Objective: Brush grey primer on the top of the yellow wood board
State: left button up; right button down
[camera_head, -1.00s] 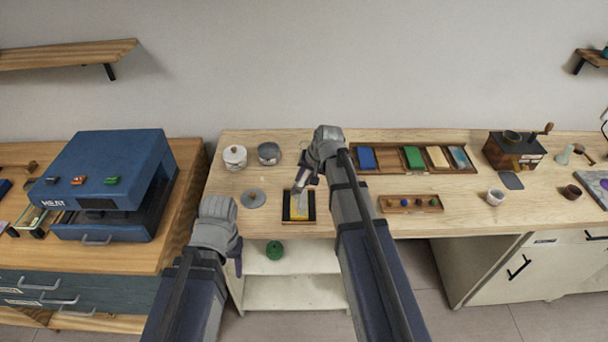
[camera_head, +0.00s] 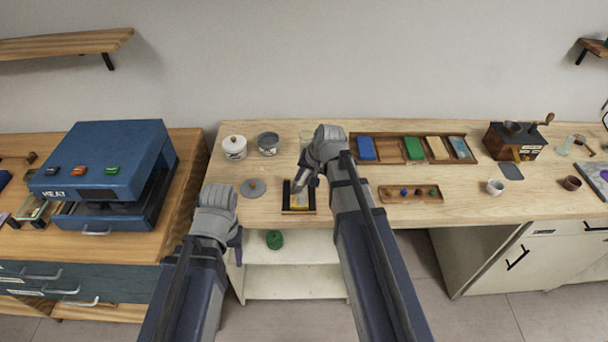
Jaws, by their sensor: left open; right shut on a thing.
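The yellow wood board (camera_head: 299,206) lies in a dark tray or frame (camera_head: 312,200) near the front edge of the light wooden bench. Yellow shows at its front part; the rest is partly covered by my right gripper or looks greyish, too small to tell. My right gripper (camera_head: 304,184) is over the board, shut on a thin tool that looks like a brush, mostly hidden by the gripper. Whether its tip touches the board I cannot tell. My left gripper (camera_head: 236,250) is open and empty, low in front of the bench edge. An open grey pot (camera_head: 268,145) stands at the back.
A white lidded jar (camera_head: 234,148) stands left of the pot, and a grey lid (camera_head: 253,188) lies in front. A wooden tray (camera_head: 384,160) of coloured blocks and a small tray (camera_head: 411,199) are on the right. The blue press (camera_head: 105,175) stands on the left bench.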

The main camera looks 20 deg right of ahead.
jog(key=shift+s+a+f, duration=0.1)
jog(key=shift+s+a, duration=0.1)
jog(key=shift+s, duration=0.35)
jog(key=shift+s+a, duration=0.15)
jog(key=shift+s, duration=0.4)
jog(key=shift+s, duration=0.1)
jog(key=s, duration=0.1)
jog(key=s+a, duration=0.1)
jog(key=s, duration=0.1)
jog(key=shift+w, duration=0.1)
notch_tip(320, 180, up, 6)
jog(key=p, duration=0.6)
